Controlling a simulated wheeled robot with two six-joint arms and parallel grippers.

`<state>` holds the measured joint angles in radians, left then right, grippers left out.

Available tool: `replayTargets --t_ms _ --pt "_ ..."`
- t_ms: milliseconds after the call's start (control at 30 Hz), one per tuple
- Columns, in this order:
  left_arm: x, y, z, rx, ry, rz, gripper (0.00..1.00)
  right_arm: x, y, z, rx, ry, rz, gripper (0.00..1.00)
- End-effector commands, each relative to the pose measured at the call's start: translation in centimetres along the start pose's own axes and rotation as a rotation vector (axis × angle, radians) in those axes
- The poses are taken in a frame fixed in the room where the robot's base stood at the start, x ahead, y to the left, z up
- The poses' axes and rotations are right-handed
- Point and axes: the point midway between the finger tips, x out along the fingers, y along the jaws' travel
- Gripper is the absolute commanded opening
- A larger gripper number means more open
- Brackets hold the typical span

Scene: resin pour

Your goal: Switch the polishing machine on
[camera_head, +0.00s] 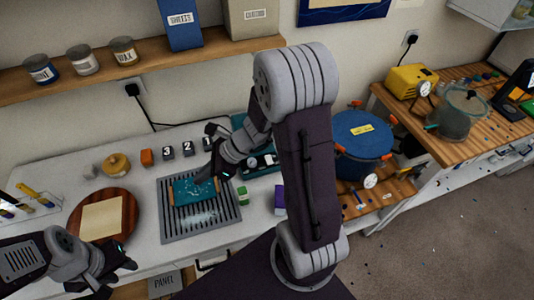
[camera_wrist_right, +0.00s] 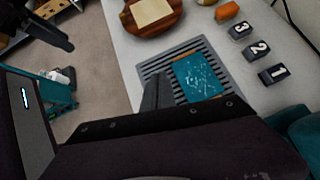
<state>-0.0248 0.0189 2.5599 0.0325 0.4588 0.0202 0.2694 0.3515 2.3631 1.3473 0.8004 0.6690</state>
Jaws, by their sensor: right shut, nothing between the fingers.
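A teal machine (camera_head: 240,123) with a dial stands at the back of the white counter, mostly hidden behind my right arm. I take it for the polishing machine, but no switch shows clearly. Its teal side appears at the right edge of the right wrist view (camera_wrist_right: 300,128). My right gripper (camera_head: 212,174) is shut and empty, over the grey slotted grate (camera_head: 170,226) beside a teal panel (camera_head: 192,192); its fingers also show in the right wrist view (camera_wrist_right: 156,92). My left gripper (camera_head: 118,274) appears open and empty, low at the front left.
Blocks numbered 3, 2 and 1 (camera_head: 167,153) stand behind the grate. A round wooden board (camera_head: 130,207) with a pale sheet lies to the left. A small green block (camera_head: 242,196) is right of the grate. A blue lidded pot (camera_head: 360,135) stands right of my right arm.

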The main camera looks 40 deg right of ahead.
Motion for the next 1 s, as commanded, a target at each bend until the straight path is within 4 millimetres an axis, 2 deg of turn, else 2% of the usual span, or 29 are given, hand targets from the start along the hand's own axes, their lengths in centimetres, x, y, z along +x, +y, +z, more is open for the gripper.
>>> replayTargets --t_ms 33,100,167,300,400,500,600,700,1000 --pt "-1.1 0.0 -0.1 0.0 0.0 0.0 0.36 -1.0 -2.3 0.2 0.142 -0.047 -0.057 0.0" --pt "-1.7 0.0 -0.2 0.0 0.0 0.0 0.36 -2.1 -5.6 -0.3 0.327 -0.118 -0.139 0.0" --pt "-2.2 0.1 -0.2 0.0 0.0 0.0 0.36 -3.3 -8.2 -1.3 0.468 -0.173 -0.208 0.0" --pt "-3.6 0.1 -0.4 0.0 0.0 0.0 0.36 -6.5 -13.3 -5.0 0.739 -0.275 -0.36 0.0" --pt "-4.5 0.1 -0.5 0.0 0.0 0.0 0.36 -8.8 -15.5 -8.7 0.89 -0.319 -0.453 0.0" --pt "-5.4 0.1 -0.6 0.0 0.0 0.0 0.36 -10.7 -16.1 -12.3 1.008 -0.337 -0.514 0.0" --pt "-6.0 0.1 -0.6 0.0 0.0 0.0 0.36 -11.9 -15.7 -15.2 1.091 -0.344 -0.543 0.0" --pt "-6.3 0.1 -0.7 0.0 0.0 0.0 0.36 -12.8 -15.4 -16.8 1.14 -0.351 -0.566 0.0" --pt "-6.3 0.1 -0.7 0.0 0.0 0.0 0.36 -13.4 -15.4 -17.5 1.152 -0.356 -0.582 0.0"
